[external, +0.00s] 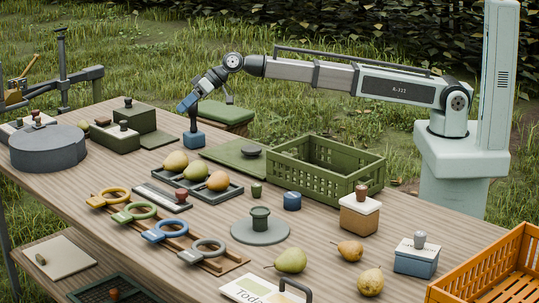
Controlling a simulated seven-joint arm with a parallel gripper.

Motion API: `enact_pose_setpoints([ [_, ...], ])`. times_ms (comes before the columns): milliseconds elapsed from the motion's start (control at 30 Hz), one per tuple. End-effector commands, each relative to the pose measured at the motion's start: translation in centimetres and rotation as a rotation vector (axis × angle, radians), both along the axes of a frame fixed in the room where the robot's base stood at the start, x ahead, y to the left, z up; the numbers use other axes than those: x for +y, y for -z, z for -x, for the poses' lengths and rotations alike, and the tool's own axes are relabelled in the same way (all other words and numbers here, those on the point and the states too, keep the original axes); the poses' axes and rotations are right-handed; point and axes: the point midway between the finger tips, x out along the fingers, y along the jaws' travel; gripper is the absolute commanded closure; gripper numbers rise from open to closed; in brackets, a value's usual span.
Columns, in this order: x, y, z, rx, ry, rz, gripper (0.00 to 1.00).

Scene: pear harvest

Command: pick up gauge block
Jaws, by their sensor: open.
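My gripper (192,122) points down at the back edge of the table, left of the middle. Its narrow dark end is just above or around the top of a small blue block (194,140); I cannot tell if they touch. The jaws are open, and the fingers are too small to separate. No label marks a gauge block, so I cannot tell for sure which block it is. Other knobbed blocks are a brown one with a white top (360,216), a blue one with a white top (415,262) and a dark green one (114,138).
A pear tray (222,192), a green mat (228,153) and a green crate (312,178) stand near my gripper. A rack of coloured rings (205,262) lies in front. A round grey drum (48,150) is at left, an orange crate (490,262) at right. Loose pears lie at the front.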

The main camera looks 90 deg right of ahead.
Motion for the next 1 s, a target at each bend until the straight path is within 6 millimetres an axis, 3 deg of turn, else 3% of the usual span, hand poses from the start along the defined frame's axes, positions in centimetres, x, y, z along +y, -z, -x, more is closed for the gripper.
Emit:
enact_pose_setpoints([
  [33, 2.9, 0.3, 1.5, 0.028, -0.056, 0.029, 0.17],
  [200, 10.8, 1.3, 6.3, 0.128, -0.242, 0.145, 0.17],
  [500, 21.9, 2.6, 16.6, 0.291, -0.563, 0.355, 0.17],
  [800, 28.8, 3.0, 27.5, 0.434, -0.85, 0.557, 0.17],
  [1000, 30.6, 3.0, 31.9, 0.491, -0.962, 0.64, 0.17],
])
